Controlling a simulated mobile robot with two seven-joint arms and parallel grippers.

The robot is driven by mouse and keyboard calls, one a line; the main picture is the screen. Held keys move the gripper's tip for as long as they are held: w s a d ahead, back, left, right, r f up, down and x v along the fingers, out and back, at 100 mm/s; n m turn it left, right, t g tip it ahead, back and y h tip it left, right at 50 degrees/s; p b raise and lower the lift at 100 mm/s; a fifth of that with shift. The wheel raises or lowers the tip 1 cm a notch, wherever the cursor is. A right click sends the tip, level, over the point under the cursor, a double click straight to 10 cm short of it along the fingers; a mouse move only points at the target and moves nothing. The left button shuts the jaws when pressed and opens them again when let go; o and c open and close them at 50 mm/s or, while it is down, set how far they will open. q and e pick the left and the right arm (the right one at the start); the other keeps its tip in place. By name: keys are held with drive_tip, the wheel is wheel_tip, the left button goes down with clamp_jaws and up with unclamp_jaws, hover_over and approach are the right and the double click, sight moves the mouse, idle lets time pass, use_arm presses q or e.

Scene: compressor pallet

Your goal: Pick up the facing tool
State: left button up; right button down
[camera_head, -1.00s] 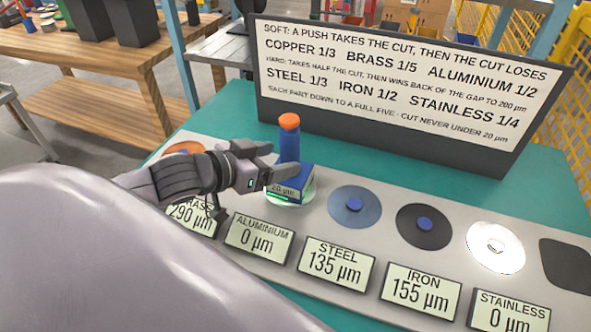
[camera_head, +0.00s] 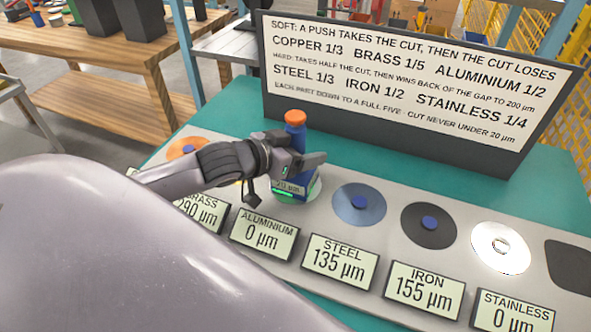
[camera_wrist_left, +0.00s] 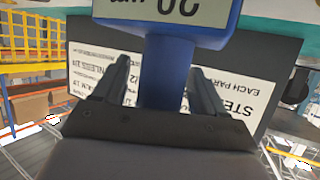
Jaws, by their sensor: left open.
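The facing tool is a blue block with an upright blue handle and an orange top (camera_head: 295,117). In the left wrist view, the blue handle (camera_wrist_left: 165,75) stands between the two open fingers, with gaps visible on both sides. The display block shows upside down at the top of that view. My right gripper is not in view.
The grey plate holds a steel disc (camera_head: 359,204), an iron disc (camera_head: 428,226), a bright stainless disc (camera_head: 498,247) and a dark square pad (camera_head: 570,266). Readout plates (camera_head: 340,263) line the front. A large sign (camera_head: 410,80) stands behind the tool.

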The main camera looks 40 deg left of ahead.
use_arm(q)
clamp_jaws()
drive_tip(key=shift+w+r, duration=0.1)
drive_tip(key=shift+r, duration=0.15)
